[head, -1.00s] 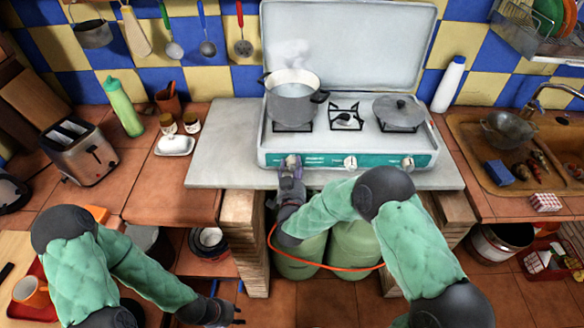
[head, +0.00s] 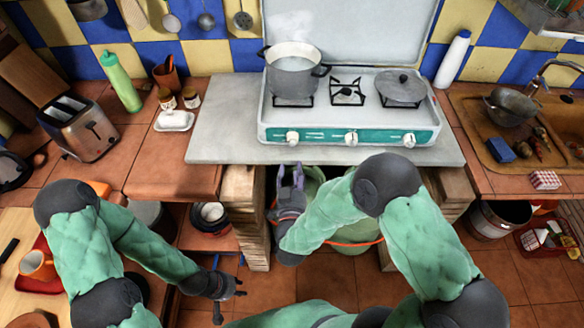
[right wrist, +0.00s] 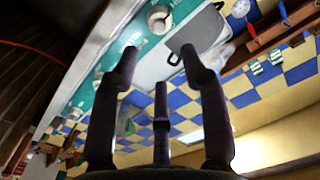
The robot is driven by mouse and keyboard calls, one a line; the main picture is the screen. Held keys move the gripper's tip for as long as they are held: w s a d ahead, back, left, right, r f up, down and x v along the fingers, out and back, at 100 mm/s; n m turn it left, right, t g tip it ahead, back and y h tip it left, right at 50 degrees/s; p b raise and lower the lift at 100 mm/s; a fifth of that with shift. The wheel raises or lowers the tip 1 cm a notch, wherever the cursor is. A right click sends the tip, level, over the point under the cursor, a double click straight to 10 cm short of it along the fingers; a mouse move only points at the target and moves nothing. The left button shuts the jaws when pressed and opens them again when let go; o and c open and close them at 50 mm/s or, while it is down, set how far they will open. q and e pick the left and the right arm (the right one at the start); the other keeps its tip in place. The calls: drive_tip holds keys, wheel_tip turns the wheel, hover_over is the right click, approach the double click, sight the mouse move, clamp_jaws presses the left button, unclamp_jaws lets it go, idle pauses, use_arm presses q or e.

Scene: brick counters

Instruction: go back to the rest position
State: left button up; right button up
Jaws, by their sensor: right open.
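My right gripper (head: 287,177) points up just below the counter's front edge, below the stove's left knob (head: 292,137). Its fingers are apart with nothing between them. In the right wrist view the spread fingers (right wrist: 158,52) show against the stove's teal front panel, clear of the knobs. My left gripper (head: 230,291) hangs low over the floor at the lower left of the head view, fingers spread and empty.
The gas stove (head: 320,143) carries a steaming pot (head: 293,74) at left and a lidded pan (head: 400,88) at right. Brick supports (head: 243,215) flank the space with green gas cylinders (head: 312,188) and an orange hose (head: 355,243). Open tiled floor (head: 536,285) lies at lower right.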

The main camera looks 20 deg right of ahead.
idle(0.4)
wheel_tip(320, 180, down, 17)
drive_tip(key=s+a+n+g+y, duration=0.25)
drive_tip(key=g+y, duration=0.25)
drive_tip(key=g, duration=0.3)
drive_tip(key=s+a+f+g+y, duration=0.1)
drive_tip(key=s+f+g, duration=0.3)
drive_tip(key=s, duration=0.5)
drive_tip(key=s+a+f+g+y, duration=0.1)
drive_tip(key=s+f+g+y, duration=0.2)
drive_tip(key=s, duration=0.6)
wheel_tip(320, 180, down, 4)
drive_tip(key=shift+r+n+g, duration=0.15)
drive_tip(key=shift+n+g, duration=0.3)
drive_tip(key=shift+g, duration=0.55)
drive_tip(key=shift+w, duration=0.1)
